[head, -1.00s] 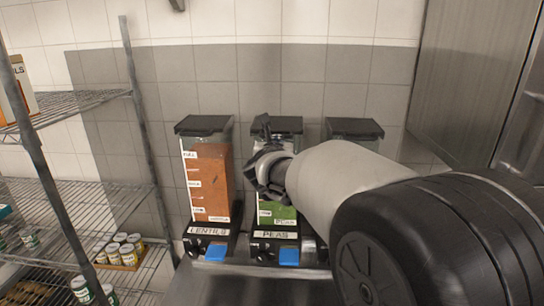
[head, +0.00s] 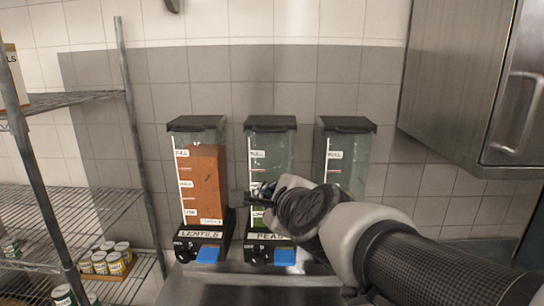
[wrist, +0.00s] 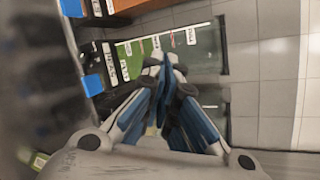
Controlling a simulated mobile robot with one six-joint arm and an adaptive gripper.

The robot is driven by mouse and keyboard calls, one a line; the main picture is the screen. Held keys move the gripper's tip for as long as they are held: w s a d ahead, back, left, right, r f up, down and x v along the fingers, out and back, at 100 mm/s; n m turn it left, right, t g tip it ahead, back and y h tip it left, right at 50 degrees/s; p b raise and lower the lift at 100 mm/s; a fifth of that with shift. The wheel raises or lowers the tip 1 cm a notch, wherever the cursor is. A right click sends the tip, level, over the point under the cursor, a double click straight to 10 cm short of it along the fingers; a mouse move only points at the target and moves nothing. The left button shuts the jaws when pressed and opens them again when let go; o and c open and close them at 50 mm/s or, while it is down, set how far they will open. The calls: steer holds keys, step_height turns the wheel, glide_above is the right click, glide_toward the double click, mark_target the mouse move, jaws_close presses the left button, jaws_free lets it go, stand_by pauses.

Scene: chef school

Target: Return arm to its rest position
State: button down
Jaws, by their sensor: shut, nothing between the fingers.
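My gripper (head: 240,199) is at the end of my arm, which reaches in from the lower right in the head view. It points left, in front of the lower part of the peas dispenser (head: 271,150). In the wrist view my gripper (wrist: 166,68) has its blue and grey fingers drawn together, with nothing between them. Behind it lies the green-filled dispenser (wrist: 207,45), seen turned on its side. I cannot tell how far the fingers are from it. Part of the peas dispenser's front is hidden by the gripper.
The lentils dispenser (head: 206,165) stands to the left and a third dispenser (head: 347,155) to the right, its base hidden by my arm. A wire rack (head: 70,215) with cans (head: 105,257) is at the left. A steel cabinet (head: 450,80) hangs at the upper right.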

steer(key=s+d+f+n+g+h+b, duration=0.2)
steer(key=s+d+f+n+g+b, duration=0.2)
steer(key=s+d+f+n, duration=0.3)
steer(key=s+d+f+n+g+h+b, duration=0.2)
steer(key=s+d+f+n+g+b, duration=0.2)
steer(key=s+f+n, duration=0.9)
steer(key=s+d+f+b, duration=0.1)
steer(key=s+d+f, duration=0.2)
steer(key=s+f, duration=0.4)
steer(key=shift+s+d+f+n+g, duration=0.2)
steer(key=shift+f+n+g, duration=0.15)
steer(key=shift+f, duration=0.25)
